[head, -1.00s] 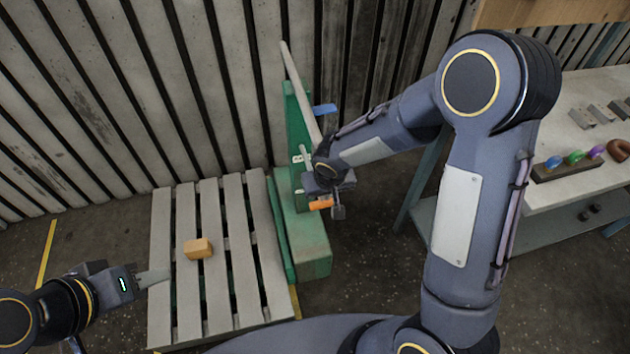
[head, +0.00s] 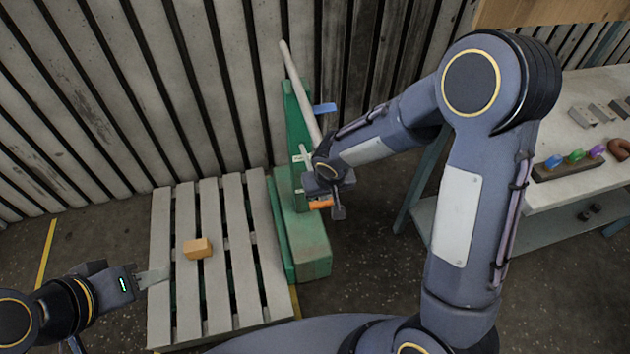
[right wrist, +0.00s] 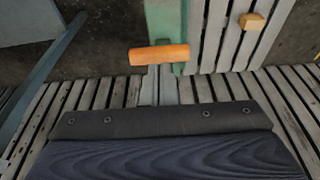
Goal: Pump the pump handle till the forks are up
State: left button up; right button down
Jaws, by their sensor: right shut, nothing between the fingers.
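A green lift truck (head: 305,245) stands beside the pallet, with an upright mast and a long pale bar leaning at its top. An orange grip (head: 321,204), apparently the pump handle's, is at my right gripper (head: 338,212). In the right wrist view the orange grip (right wrist: 158,55) lies crosswise at the tips of my right gripper (right wrist: 158,80), which is shut with nothing held; contact is unclear. The forks are mostly hidden; green shows between the slats of the pallet (head: 160,215). My left gripper (head: 158,277) is at the pallet's left edge; its jaw opening is unclear.
An orange-brown block (head: 198,248) sits on the pallet. A workbench (head: 575,190) at the right carries a rack with coloured knobs (head: 568,165) and grey blocks. A slatted wall (head: 140,110) closes off the back. A yellow line (head: 46,255) marks the floor at left.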

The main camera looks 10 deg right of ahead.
jog(key=s+f+b+x, duration=0.1)
jog(key=s+b+x, duration=0.2)
jog(key=b+x, duration=0.95)
jog(key=w+p+v, duration=0.1)
jog(key=p+v, duration=0.2)
jog(key=v, duration=0.1)
jog(key=w+p+v, duration=0.1)
jog(key=p+v, duration=0.1)
jog(key=v, duration=0.3)
jog(key=w+p+v, duration=0.1)
jog(key=p+v, duration=0.2)
jog(key=v, duration=0.1)
jog(key=shift+r+p, duration=0.35)
jog(key=shift+r, duration=0.25)
jog(key=shift+f, duration=0.2)
jog(key=s+f+b+x, duration=0.1)
jog(key=s+b+x, duration=0.2)
jog(key=b+x, duration=1)
jog(key=w+p+v, duration=0.1)
jog(key=p+v, duration=0.2)
jog(key=v, duration=0.1)
jog(key=w+p+v, duration=0.1)
jog(key=p+v, duration=0.2)
jog(key=v, duration=0.2)
jog(key=w+p+v, duration=0.1)
jog(key=p+v, duration=0.3)
jog(key=shift+r, duration=0.75)
jog(key=shift+f, duration=0.1)
jog(key=shift+f, duration=0.1)
